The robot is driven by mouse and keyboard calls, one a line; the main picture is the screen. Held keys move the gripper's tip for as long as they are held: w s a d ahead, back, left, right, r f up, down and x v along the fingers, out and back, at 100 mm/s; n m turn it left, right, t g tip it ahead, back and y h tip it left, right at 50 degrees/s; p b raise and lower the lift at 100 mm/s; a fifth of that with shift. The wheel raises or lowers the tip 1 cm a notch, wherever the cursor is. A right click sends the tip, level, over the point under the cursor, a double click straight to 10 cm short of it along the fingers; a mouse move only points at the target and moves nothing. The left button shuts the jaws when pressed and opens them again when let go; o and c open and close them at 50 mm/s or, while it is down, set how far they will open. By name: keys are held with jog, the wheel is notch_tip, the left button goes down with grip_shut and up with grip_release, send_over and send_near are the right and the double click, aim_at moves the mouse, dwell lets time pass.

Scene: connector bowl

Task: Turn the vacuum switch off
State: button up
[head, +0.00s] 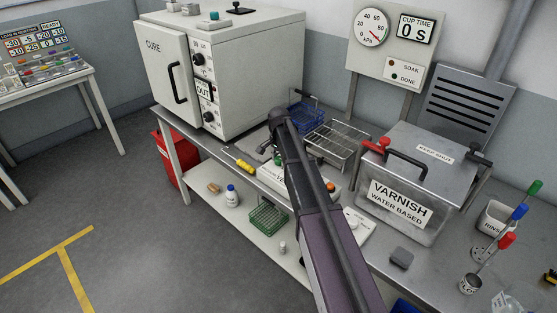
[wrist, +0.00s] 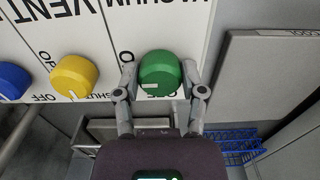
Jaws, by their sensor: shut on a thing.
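My gripper (wrist: 160,78) is shut on a green knob (wrist: 158,68), with one finger on each side, in the wrist view. The knob's white mark is at its lower left. VACUUM is printed on the panel (wrist: 150,28) above it; the labels beside the green knob are partly hidden. To the left are a yellow knob (wrist: 74,76) under the word VENT and a blue knob (wrist: 13,80). In the head view the white control box (head: 271,177) lies on the bench, partly covered by my arm, and the gripped knob cannot be made out.
A blue wire basket (head: 306,117) and a wire rack (head: 340,140) stand behind the box. The cure oven (head: 260,75) is to the left. The varnish tank (head: 405,205) is to the right. A yellow-handled screwdriver (head: 243,164) lies near the bench's front edge.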

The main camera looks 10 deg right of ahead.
jog(key=shift+s+n, duration=0.1)
jog(key=shift+n, duration=0.4)
jog(key=n, duration=0.3)
jog(key=shift+n, duration=0.4)
jog(key=n, duration=0.4)
jog(key=shift+d, duration=0.1)
jog(key=n, duration=0.9)
jog(key=o, duration=1.1)
jog(key=shift+o, duration=0.2)
